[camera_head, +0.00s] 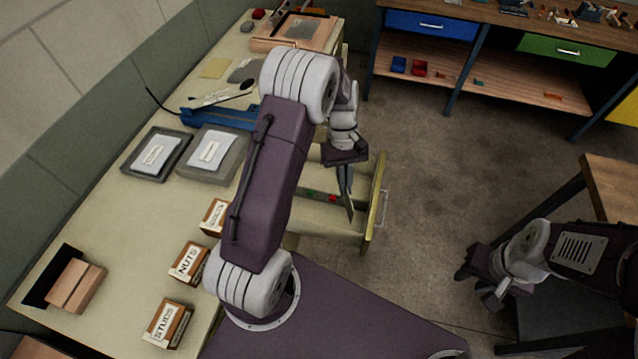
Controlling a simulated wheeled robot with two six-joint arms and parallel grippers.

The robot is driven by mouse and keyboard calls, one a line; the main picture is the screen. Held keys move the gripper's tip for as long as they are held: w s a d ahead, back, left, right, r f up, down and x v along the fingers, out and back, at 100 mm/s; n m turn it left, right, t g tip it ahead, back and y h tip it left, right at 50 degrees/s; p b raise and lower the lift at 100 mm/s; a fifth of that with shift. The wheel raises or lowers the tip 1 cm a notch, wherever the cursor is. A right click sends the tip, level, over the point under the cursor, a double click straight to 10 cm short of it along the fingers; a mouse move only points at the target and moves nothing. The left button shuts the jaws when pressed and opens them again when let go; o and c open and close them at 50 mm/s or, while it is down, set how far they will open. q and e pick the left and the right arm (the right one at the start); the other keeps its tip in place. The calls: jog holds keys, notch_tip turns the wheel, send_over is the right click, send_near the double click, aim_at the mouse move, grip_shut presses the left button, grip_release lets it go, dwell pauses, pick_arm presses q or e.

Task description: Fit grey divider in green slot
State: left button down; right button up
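My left gripper (345,160) points down over the open drawer (326,222). It appears shut on the grey divider (348,197), a thin plate hanging below the fingers near the drawer's front. I cannot tell whether the divider touches the drawer floor. A small green mark (310,192) and a red mark (333,198) show inside the drawer, left of the divider. My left arm hides the drawer's left part, and the slot itself is not clear. My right gripper (478,287) is away to the right over the floor, apparently open and empty.
The workbench (105,235) holds boxes labelled nuts (188,262) and studs (167,323), two grey trays (157,153) and a blue tool (218,117). A shelf unit (470,62) with blue and green drawers stands behind. The floor right of the drawer is clear.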

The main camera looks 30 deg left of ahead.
pick_arm(q)
jog(key=w+f+n+t+h+b, duration=0.1)
jog(key=w+n+t+b, duration=0.15)
jog(key=w+n, duration=0.45)
jog(key=n+t+y+b, duration=0.1)
jog(key=n+t+b, duration=0.4)
jog(key=n+b, duration=1.05)
send_over(318, 181)
jog(key=shift+m+g, duration=0.25)
jog(key=shift+m, duration=0.1)
notch_tip(318, 181, down, 20)
jog(key=shift+r, duration=0.1)
jog(key=shift+w, duration=0.1)
jog(key=c, duration=1.6)
grip_release()
